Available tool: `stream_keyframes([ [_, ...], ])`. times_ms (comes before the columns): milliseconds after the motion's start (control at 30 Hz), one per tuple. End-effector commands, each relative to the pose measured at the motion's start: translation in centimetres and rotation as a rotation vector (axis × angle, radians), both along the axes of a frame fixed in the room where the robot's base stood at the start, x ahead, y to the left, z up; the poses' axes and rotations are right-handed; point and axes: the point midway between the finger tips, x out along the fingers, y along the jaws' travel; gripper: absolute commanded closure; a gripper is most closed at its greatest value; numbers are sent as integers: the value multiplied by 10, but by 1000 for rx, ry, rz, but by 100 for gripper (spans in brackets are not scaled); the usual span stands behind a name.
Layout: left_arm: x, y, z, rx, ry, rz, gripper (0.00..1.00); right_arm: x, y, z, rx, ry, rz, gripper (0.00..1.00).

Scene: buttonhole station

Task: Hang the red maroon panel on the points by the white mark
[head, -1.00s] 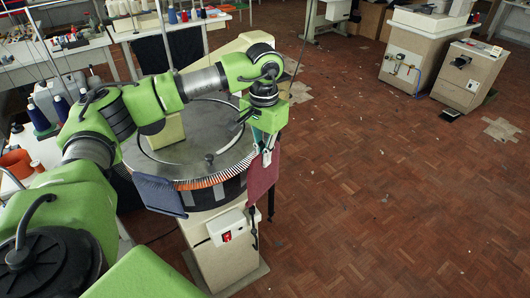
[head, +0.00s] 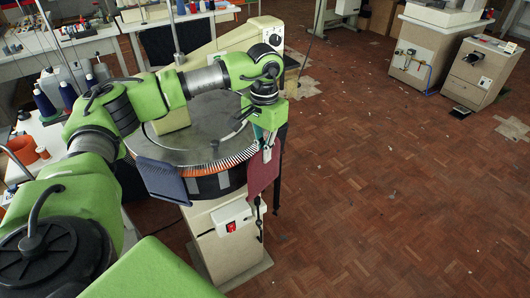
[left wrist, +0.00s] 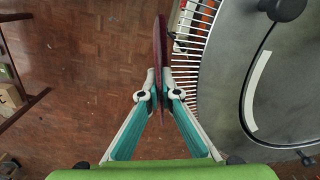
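My left gripper (head: 268,147) is shut on the top edge of the maroon panel (head: 263,172), which hangs down at the right rim of the round dial. In the left wrist view the fingers (left wrist: 158,92) pinch the panel (left wrist: 159,50), seen edge-on beside the row of points (left wrist: 190,65). In the head view the points (head: 228,160) ring the dial's edge. I cannot tell whether the panel touches them. A whitish curved strip (left wrist: 260,88) lies on the dial's top in the left wrist view; I cannot tell whether it is the white mark. My right gripper is out of view.
A blue panel (head: 162,180) hangs at the dial's left front. A control box with a red switch (head: 231,227) sits below the dial. Thread cones (head: 45,104) stand on a left table. The wooden floor (head: 390,190) at right is mostly clear.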

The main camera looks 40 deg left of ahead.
Motion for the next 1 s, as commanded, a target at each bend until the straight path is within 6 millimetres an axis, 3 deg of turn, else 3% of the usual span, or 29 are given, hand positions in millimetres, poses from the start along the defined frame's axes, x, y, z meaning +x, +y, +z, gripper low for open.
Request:
stream_keyframes([
  [1000, 2, 20, 1, 0, 0, 1, 100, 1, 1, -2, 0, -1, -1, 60],
])
